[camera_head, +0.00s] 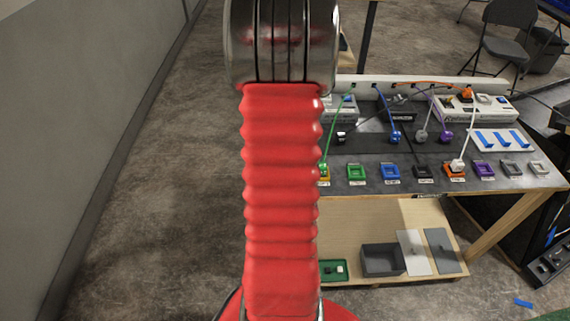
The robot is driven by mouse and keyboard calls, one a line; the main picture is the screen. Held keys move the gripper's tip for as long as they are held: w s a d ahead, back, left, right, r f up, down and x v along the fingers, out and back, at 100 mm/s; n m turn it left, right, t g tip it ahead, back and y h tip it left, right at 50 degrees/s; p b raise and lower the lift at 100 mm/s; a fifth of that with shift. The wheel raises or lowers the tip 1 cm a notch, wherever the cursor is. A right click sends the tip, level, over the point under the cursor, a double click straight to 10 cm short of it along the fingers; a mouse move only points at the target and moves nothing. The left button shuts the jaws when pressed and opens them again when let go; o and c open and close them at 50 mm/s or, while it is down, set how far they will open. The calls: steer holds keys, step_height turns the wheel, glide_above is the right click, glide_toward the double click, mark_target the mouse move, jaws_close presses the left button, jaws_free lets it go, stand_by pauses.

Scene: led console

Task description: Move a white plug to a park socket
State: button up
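A plug that looks white (457,164) sits at the orange-framed socket (455,174) in the front row of the console, with a white cable running up from it towards the back. A pale, whitish socket (539,168) is at the right end of the same row and looks empty. I cannot read the labels, so I cannot tell which sockets are park sockets. My gripper is not in view; my red-sleeved arm fills the middle of the picture and hides the console's left part.
Green (356,172), blue (389,171), black (423,172), purple (484,169) and dark grey (511,168) sockets share the row. Blue (395,137), grey (421,135) and purple (446,136) plugs stand behind, their cables crossing. A lower shelf (415,213) holds a grey bin (382,272). Floor at left is clear.

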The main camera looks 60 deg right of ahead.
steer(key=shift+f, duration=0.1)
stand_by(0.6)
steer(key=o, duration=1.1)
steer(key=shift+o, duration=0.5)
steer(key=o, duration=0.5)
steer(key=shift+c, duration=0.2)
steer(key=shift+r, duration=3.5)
